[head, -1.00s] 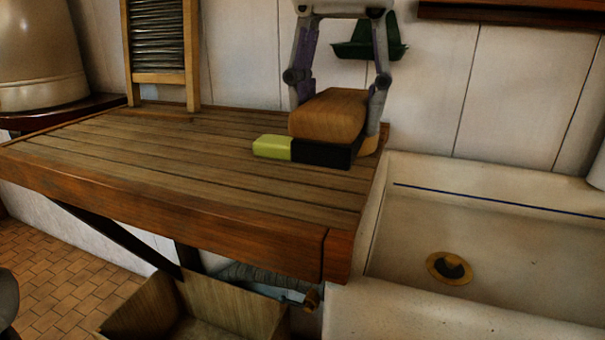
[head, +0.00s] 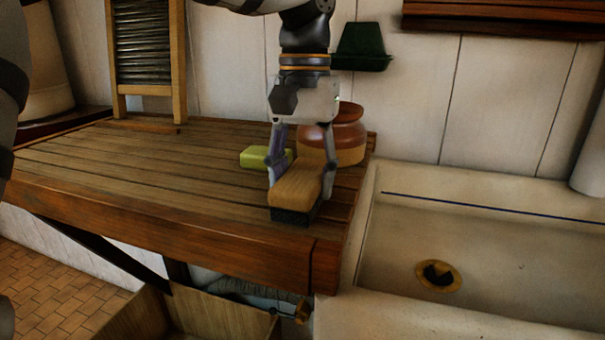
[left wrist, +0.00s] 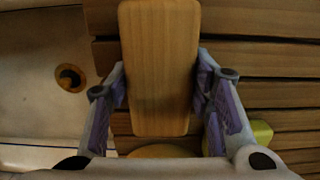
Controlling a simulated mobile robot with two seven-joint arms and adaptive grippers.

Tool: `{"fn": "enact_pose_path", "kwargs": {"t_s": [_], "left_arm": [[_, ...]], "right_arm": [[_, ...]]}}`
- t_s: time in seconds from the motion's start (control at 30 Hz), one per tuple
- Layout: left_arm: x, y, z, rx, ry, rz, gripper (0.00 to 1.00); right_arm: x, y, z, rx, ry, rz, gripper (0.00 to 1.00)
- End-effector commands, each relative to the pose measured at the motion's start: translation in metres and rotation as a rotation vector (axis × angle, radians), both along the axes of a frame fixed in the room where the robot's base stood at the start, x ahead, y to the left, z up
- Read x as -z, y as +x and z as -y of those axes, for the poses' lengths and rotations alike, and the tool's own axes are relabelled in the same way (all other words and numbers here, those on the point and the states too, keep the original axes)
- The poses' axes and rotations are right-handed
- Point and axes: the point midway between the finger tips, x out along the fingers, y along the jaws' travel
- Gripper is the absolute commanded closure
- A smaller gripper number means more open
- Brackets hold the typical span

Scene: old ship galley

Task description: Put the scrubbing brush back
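The scrubbing brush (head: 296,187) has a pale wooden back and dark bristles facing down. My left gripper (head: 302,168) points down with one finger on each side of the brush and is shut on it. The brush is over the right part of the slatted wooden counter, towards its front edge; I cannot tell whether the bristles touch the slats. In the left wrist view the brush (left wrist: 158,65) lies lengthwise between the two finger pads. My right gripper is not in view.
A yellow-green block (head: 262,156) and a brown-and-tan crock (head: 346,134) stand behind the brush on the counter (head: 120,170). A white sink (head: 500,240) is at right. A green holder (head: 362,48) hangs on the wall; a washboard (head: 178,60) stands at back left. The counter's left is clear.

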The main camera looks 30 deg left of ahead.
Motion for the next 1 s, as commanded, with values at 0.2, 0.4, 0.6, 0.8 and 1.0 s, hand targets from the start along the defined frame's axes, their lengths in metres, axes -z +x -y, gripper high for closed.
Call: {"fn": "enact_pose_path", "kwargs": {"t_s": [0.2, 0.4, 0.6, 0.8, 1.0], "left_arm": [[0.000, 0.000, 0.000, 0.000, 0.000, -0.001, 0.33], [-0.001, 0.000, 0.000, 0.000, 0.000, -0.001, 0.33], [-0.033, 0.003, 0.000, -0.002, 0.002, 0.003, 0.33], [-0.085, 0.008, -0.001, -0.002, 0.002, 0.000, 0.33], [-0.116, 0.008, -0.002, -0.001, 0.001, -0.003, 0.33]], "right_arm": [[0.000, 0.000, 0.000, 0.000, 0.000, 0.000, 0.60], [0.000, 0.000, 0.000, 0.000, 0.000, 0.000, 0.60], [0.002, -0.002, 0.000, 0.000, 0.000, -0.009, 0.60], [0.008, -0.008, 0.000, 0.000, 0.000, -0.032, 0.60], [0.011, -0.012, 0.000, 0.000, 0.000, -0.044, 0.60]]}}
